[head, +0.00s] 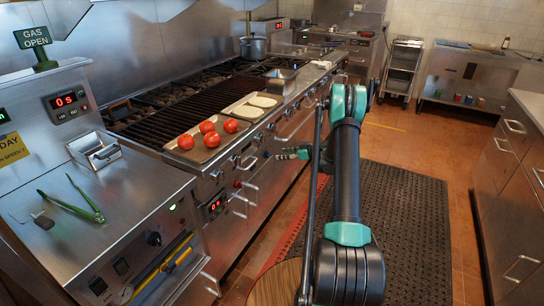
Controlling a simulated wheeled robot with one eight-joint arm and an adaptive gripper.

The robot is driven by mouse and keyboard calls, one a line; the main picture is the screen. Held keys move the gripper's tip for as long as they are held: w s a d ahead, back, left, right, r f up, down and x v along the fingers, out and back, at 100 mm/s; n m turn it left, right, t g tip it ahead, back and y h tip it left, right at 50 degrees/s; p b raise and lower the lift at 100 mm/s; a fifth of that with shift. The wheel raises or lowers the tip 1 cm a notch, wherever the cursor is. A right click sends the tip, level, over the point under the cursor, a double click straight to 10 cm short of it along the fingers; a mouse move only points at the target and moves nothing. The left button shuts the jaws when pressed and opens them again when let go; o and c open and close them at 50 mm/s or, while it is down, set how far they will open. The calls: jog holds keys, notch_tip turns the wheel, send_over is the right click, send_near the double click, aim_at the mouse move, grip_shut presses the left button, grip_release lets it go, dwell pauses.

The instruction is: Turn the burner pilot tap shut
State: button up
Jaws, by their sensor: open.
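The char grill (187,112) runs along the left with a row of knobs and taps on its front panel (256,140). I cannot tell which of these small fittings is the burner pilot tap. A small red fitting (238,184) shows low on the panel. My gripper (288,153) is open and empty, in front of the panel and to the right of the knobs. Its fingers point left toward the panel. I cannot tell the exact gap. My arm hides part of the front farther back.
A tray with tomatoes (205,140) and a pale tray (250,108) rest on the grill's front ledge. Green tongs (78,202) lie on the near left counter, with yellow pipes (165,265) below. Oven handles stick into the aisle. A dark mat (410,210) covers the clear floor.

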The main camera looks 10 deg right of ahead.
aim_at(270, 155)
jog(key=x, duration=0.7)
jog(key=shift+w+a+f, duration=0.15)
jog(key=shift+a, duration=0.15)
jog(key=c, duration=1.2)
